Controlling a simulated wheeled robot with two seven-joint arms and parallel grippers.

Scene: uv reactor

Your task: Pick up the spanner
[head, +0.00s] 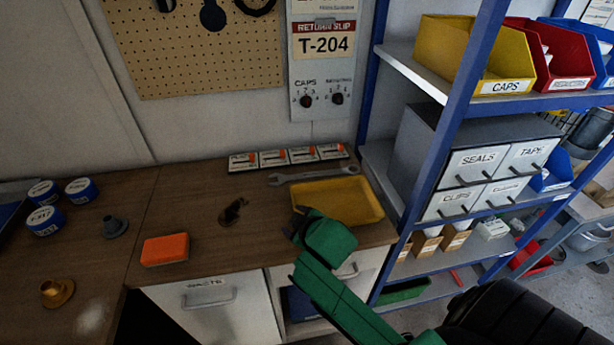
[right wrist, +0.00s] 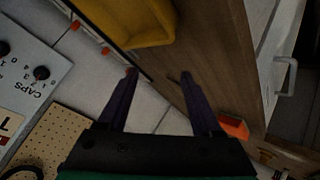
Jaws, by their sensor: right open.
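The spanner (head: 305,175) is a grey metal open-ended wrench. It lies flat on the wooden worktop, between the yellow tray (head: 338,203) and the row of labelled cards at the wall. My right gripper (head: 297,222) is at the front left of the tray in the head view, partly hidden by its green arm. In the right wrist view its two dark fingers (right wrist: 159,78) are spread apart with nothing between them. The yellow tray shows at the top of that view, and I cannot make out the spanner there. My left gripper is not in view.
An orange block (head: 165,249) lies near the worktop's front edge. A dark brown item (head: 232,212) sits left of my gripper. Labelled cards (head: 289,157) line the wall. A blue shelf post (head: 440,130) stands right of the tray. The worktop between block and cards is mostly clear.

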